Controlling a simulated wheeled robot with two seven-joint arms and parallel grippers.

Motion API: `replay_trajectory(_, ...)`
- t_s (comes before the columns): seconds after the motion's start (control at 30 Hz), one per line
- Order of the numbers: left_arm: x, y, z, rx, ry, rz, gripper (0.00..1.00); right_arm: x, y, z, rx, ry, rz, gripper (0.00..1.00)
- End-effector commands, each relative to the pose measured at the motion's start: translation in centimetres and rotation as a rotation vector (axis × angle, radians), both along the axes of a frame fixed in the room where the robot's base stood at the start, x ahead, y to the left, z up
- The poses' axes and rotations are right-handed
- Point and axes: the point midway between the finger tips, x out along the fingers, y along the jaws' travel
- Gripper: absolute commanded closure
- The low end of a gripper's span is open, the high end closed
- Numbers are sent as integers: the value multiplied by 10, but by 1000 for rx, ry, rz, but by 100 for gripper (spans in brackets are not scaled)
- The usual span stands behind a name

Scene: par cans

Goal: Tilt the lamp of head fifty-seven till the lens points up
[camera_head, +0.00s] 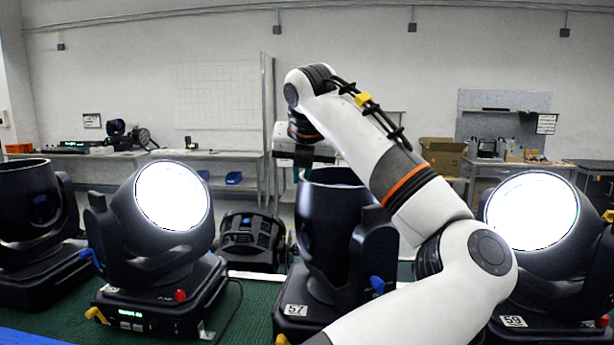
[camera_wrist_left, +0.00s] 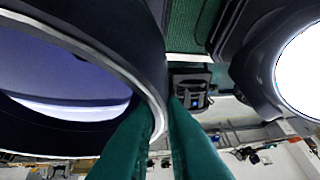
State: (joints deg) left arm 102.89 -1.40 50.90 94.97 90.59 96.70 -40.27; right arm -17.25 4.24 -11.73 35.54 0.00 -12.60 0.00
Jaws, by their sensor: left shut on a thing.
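Head fifty-seven (camera_head: 328,235) stands on the green mat, a black moving head with a "57" label (camera_head: 296,310) on its base. Its lamp stands about upright, with the rim at the top and the open lens end facing up. The lens face is hidden in the head view but shows bluish in the left wrist view (camera_wrist_left: 60,75). My left gripper (camera_head: 302,172) is at the far side of the rim. Its green fingers (camera_wrist_left: 158,110) are shut on the lamp's rim (camera_wrist_left: 150,75). My left arm covers part of the lamp's right side. My right gripper is not in view.
A lit head (camera_head: 160,240) stands left, and another black head (camera_head: 35,230) at far left. Lit head "59" (camera_head: 535,240) stands close on the right. A black unit (camera_head: 250,240) lies behind. Benches (camera_head: 190,153) line the back wall.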

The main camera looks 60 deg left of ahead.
Motion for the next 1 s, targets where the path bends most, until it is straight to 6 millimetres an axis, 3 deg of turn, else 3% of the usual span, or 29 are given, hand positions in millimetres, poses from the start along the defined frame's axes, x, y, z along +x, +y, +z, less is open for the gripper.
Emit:
replay_trajectory(0.3,-2,0,-3,-8,10,3,100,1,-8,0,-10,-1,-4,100)
replay_trajectory(0.33,-2,1,-3,-8,10,3,85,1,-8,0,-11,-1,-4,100)
replay_trajectory(0.43,-2,0,-3,-5,9,3,70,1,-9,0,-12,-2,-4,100)
replay_trajectory(0.77,-1,-1,1,-1,3,1,70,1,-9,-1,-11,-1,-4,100)
replay_trajectory(1.0,-9,-21,32,0,1,-1,70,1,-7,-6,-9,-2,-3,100)
